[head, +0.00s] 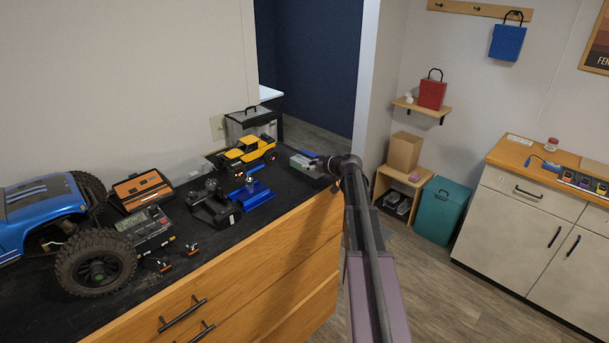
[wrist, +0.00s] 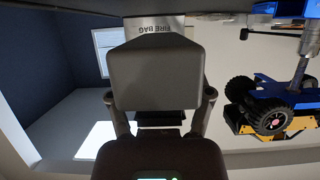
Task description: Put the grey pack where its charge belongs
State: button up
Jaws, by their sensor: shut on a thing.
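My gripper (wrist: 160,103) is shut on the grey pack (wrist: 165,75), a plain block with rounded edges that fills the middle of the wrist view, a finger on each side. A silvery thing lettered "FIRE BAG" (wrist: 155,28) shows just beyond the pack in the wrist view. In the head view my gripper (head: 323,162) is at the right end of the black bench top, beside a small light-grey box (head: 303,163). The pack is too small and dark to make out clearly there.
The black mat (head: 215,240) holds a blue crawler (head: 40,215), a yellow truck (head: 247,152), a charger-like device (head: 147,232) and a blue stand (head: 250,195). A red bag (head: 432,94), blue bag (head: 507,42) and teal bin (head: 441,210) are right. Colourful small items (head: 580,181) sit on the far counter.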

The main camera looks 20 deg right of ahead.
aim_at(307, 172)
jog(key=shift+w+a, duration=0.15)
jog(key=shift+w+a, duration=0.35)
jog(key=shift+w+a+f+b, duration=0.15)
jog(key=shift+w+f+b, duration=0.05)
jog(key=shift+f+b, duration=1.65)
jog(key=shift+f, duration=0.1)
jog(key=o, duration=1.3)
jog(key=shift+s, duration=0.1)
